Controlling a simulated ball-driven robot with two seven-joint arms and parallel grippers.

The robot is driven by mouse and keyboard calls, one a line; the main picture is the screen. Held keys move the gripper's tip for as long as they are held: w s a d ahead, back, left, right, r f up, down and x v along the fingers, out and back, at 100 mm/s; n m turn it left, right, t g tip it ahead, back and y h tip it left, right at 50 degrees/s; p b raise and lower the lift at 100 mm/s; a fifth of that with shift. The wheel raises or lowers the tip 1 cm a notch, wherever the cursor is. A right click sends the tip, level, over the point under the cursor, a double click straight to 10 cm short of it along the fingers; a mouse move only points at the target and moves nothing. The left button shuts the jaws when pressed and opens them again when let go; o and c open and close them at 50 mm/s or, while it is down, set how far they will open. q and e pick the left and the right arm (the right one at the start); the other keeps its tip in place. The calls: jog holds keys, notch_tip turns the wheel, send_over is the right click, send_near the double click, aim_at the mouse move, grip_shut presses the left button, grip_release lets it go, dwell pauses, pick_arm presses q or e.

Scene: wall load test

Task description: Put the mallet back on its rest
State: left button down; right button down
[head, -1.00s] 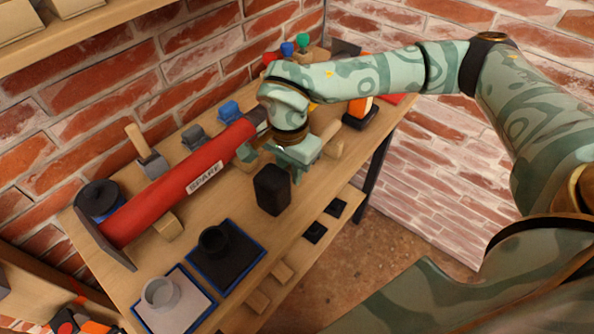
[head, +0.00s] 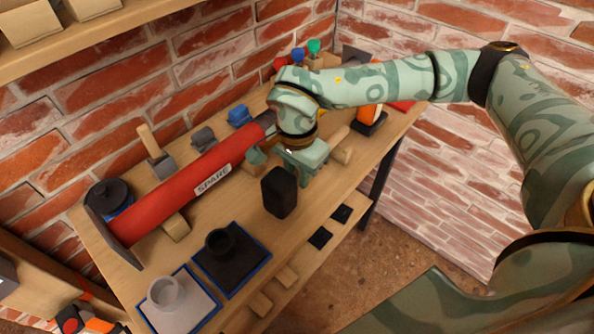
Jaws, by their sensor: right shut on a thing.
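The mallet has a black block head (head: 279,192) and a pale wooden handle, whose end (head: 339,137) shows beyond my right gripper (head: 300,165). I cannot tell whether the mallet touches the table. A small wooden block (head: 343,155) stands close by the handle end; whether it is part of the rest is unclear. My left gripper is not in view.
A long red cylinder marked SPARE (head: 185,195) lies left of my right gripper. A dark tray (head: 258,288) and a light tray (head: 210,318), each with a cup-like piece, are at the front left. An orange-and-black object (head: 369,122) stands behind right. Brick walls enclose the table.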

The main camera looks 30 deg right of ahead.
jog(key=shift+f, duration=0.1)
jog(key=c, duration=0.5)
grip_release()
notch_tip(320, 180, up, 8)
jog(key=p, duration=0.6)
jog(key=shift+p, duration=0.35)
jog(key=shift+f, duration=0.1)
